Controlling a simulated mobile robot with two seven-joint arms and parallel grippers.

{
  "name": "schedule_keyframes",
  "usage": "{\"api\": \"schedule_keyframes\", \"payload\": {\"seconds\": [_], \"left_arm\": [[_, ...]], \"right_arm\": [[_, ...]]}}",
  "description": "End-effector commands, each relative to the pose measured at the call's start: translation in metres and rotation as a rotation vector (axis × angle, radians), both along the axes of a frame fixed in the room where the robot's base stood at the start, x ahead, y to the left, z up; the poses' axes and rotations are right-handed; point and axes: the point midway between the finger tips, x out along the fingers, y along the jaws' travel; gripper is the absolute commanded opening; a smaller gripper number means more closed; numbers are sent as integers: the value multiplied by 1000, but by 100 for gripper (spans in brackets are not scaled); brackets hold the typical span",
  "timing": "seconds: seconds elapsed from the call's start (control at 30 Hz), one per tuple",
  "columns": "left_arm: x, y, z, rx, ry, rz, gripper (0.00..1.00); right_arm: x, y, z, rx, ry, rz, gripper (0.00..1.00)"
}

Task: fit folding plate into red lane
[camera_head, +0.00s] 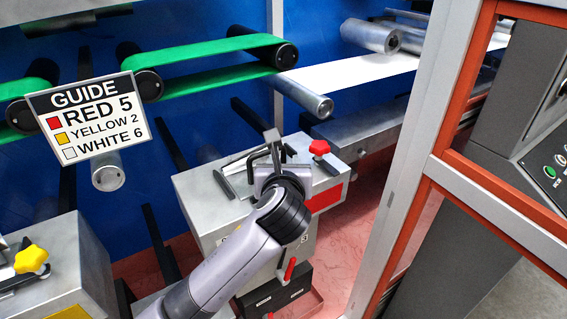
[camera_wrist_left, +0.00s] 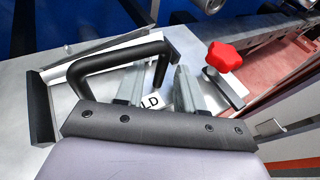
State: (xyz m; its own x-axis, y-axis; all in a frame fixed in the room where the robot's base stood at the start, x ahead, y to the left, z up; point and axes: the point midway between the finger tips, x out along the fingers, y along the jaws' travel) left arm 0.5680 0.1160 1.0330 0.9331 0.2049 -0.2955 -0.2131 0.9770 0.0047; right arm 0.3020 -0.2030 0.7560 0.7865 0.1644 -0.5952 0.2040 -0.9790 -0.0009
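The red lane's grey metal block (camera_head: 230,205) has a red patch (camera_head: 323,198) and a red star knob (camera_head: 319,147) on top; the knob also shows in the wrist view (camera_wrist_left: 224,57). On the block lies a metal plate with a white label ending "LD" (camera_wrist_left: 152,102), probably the folding plate. A black arched handle (camera_wrist_left: 118,52) stands over it and also shows in the head view (camera_head: 262,152). My left gripper (camera_head: 272,150) is over the block top. Its fingers (camera_wrist_left: 158,88) are apart, with one handle leg seen between them; I cannot tell contact. My right gripper is out of view.
A guide sign (camera_head: 90,115) reads red 5, yellow 2, white 6. A yellow-knobbed block (camera_head: 50,265) stands at lower left. Green belts (camera_head: 215,52) and a white web (camera_head: 350,72) run behind. An orange and grey frame (camera_head: 480,185) stands at right.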

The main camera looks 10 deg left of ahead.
Motion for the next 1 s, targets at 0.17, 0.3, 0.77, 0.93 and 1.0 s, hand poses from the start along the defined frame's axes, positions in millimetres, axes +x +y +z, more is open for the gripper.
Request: {"api": "schedule_keyframes", "payload": {"seconds": [0.17,0.3,0.77,0.93,1.0], "left_arm": [[0,0,0,-1,0,0,38],[0,0,4,-3,-2,0,38],[-70,-16,25,-4,-2,-3,38],[-96,-22,34,-3,-1,-2,38],[-104,-23,36,-2,-2,-1,38]], "right_arm": [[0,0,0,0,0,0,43],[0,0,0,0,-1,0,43],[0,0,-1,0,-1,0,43],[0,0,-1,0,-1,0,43],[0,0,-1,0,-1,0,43]]}}
